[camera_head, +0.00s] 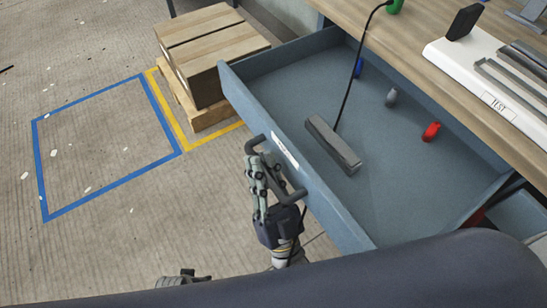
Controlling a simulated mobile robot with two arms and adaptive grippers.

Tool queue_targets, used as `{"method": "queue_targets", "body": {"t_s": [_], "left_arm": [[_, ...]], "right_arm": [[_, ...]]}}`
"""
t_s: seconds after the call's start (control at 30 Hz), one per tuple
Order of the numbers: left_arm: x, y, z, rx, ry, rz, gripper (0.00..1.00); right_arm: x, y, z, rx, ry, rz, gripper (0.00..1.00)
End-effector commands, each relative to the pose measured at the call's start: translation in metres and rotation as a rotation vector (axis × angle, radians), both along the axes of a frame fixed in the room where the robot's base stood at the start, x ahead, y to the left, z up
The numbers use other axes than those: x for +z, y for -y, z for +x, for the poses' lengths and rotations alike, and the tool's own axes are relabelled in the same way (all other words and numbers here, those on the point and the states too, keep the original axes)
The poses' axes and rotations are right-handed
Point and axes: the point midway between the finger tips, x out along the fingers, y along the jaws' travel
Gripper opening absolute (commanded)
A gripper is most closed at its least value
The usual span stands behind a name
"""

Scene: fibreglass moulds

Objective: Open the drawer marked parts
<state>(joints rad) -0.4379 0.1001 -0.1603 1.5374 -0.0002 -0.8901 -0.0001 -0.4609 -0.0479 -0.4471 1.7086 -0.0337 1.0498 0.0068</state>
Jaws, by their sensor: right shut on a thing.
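A blue-grey drawer (330,205) is pulled out from under a wooden-topped bench. Its front carries a small white label (285,151), too small to read, and a dark bar handle (294,196). My right gripper (262,172) is shut on the handle at the drawer's front. Inside the drawer lie a grey block-shaped tool (333,145) with a black cable, a blue piece (358,68), a grey piece (391,97) and a red piece (431,131). My left gripper does not show clearly.
The bench top (420,25) holds a white board (490,75) marked TEST with grey bars. A wooden crate (212,50) on a pallet stands beyond the drawer, on yellow floor tape. A blue taped square (42,170) on the left floor is empty.

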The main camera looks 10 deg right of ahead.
Motion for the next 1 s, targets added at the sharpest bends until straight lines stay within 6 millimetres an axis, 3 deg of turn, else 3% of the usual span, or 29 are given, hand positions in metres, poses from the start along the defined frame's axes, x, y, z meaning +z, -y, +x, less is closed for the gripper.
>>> {"method": "queue_targets", "body": {"t_s": [0.37, 0.4, 0.43, 0.77, 1.0], "left_arm": [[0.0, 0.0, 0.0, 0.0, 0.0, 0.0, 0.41], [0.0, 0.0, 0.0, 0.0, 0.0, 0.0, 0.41], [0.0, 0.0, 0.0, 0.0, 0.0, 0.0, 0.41], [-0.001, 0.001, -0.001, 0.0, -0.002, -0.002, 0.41], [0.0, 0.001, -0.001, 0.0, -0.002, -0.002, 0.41]], "right_arm": [[-0.002, -0.002, -0.001, 0.001, -0.004, -0.002, 0.0], [-0.002, -0.002, -0.001, 0.001, -0.004, -0.002, 0.17], [-0.002, -0.002, -0.001, 0.001, -0.004, -0.002, 0.21], [-0.002, -0.001, -0.001, 0.0, -0.002, -0.001, 0.21], [-0.022, 0.002, -0.021, 0.002, -0.008, -0.003, 0.21]]}}
